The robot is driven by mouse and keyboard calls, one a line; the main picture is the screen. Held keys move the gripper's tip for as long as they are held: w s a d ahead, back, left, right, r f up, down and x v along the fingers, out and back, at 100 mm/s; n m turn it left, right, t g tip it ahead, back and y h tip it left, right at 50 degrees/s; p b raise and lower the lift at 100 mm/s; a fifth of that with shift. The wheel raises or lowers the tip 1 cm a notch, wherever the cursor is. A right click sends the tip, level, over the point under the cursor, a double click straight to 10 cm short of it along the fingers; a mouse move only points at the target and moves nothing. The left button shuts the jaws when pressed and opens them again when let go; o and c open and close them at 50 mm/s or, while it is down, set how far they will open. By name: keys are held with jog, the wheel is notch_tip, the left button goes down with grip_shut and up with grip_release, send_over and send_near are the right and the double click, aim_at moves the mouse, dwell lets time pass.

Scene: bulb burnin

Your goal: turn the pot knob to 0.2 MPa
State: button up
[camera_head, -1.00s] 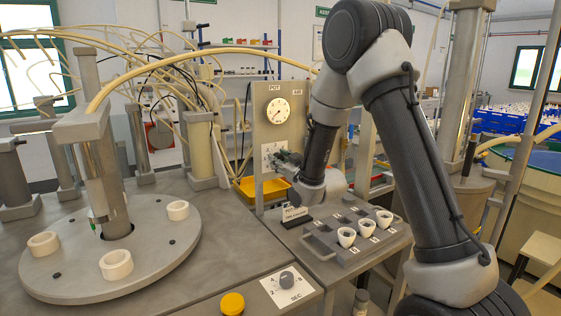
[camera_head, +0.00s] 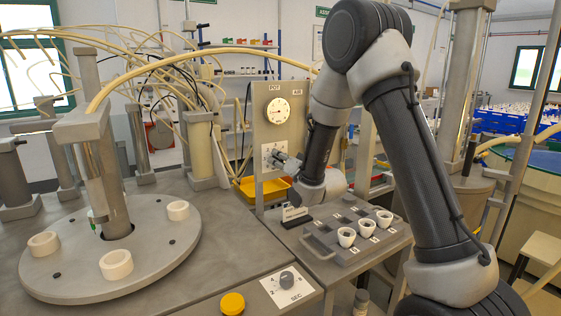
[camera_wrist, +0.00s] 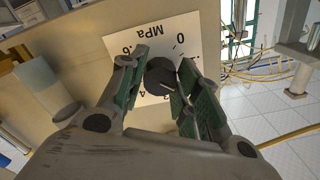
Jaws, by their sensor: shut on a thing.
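The pot knob (camera_wrist: 160,75) is dark and round, set on a white dial plate (camera_wrist: 197,24) marked MPa with a 0 and other numbers partly hidden. In the wrist view my gripper (camera_wrist: 160,88) has its two green-padded fingers on either side of the knob, shut on it. I cannot read which mark the knob points to. In the head view the dial plate (camera_head: 267,152) is on the grey POT panel (camera_head: 262,116), and my gripper (camera_head: 284,158) reaches it from the right, hiding the knob. A round gauge (camera_head: 278,110) sits above the plate.
A grey tray (camera_head: 375,248) with white cups stands below my arm. A SEC dial (camera_head: 287,279) and a yellow cap (camera_head: 232,303) are in front. A yellow bin (camera_head: 275,189) is behind the panel. A round plate (camera_head: 70,270) with white rings is at left.

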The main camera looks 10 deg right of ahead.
jog(key=shift+f+m, duration=0.1)
jog(key=shift+m, duration=0.2)
dwell(0.4)
jog(key=o, duration=1)
jog(key=shift+o, duration=0.2)
jog(key=v, duration=0.7)
jog(key=shift+s, duration=0.25)
